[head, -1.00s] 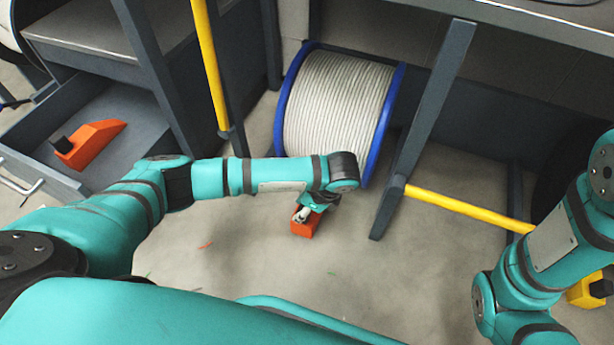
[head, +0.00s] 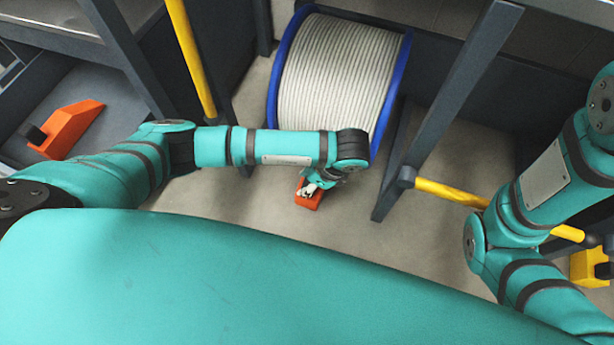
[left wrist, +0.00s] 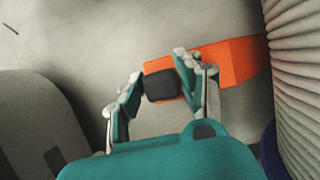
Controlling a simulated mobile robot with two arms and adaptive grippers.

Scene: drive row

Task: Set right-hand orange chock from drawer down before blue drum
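The blue drum (head: 392,95), a blue-rimmed reel wound with pale cable, stands under the bench; its winding fills the right edge of the left wrist view (left wrist: 298,75). An orange chock (head: 308,197) is low in front of the drum. In the left wrist view its orange body (left wrist: 232,62) extends toward the drum, and its black block (left wrist: 162,87) sits between the fingers of my left gripper (left wrist: 160,80), which look closed on it. I cannot tell whether the chock touches the floor. Another orange chock (head: 70,127) lies in the open drawer (head: 98,88). My right gripper is out of view.
A dark slanted post (head: 450,110) stands right of the drum, with a yellow bar (head: 450,192) running from it. A yellow upright bar (head: 190,55) and dark post are at left. A yellow block (head: 588,268) lies at far right. Bare floor (head: 410,240) shows before the drum.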

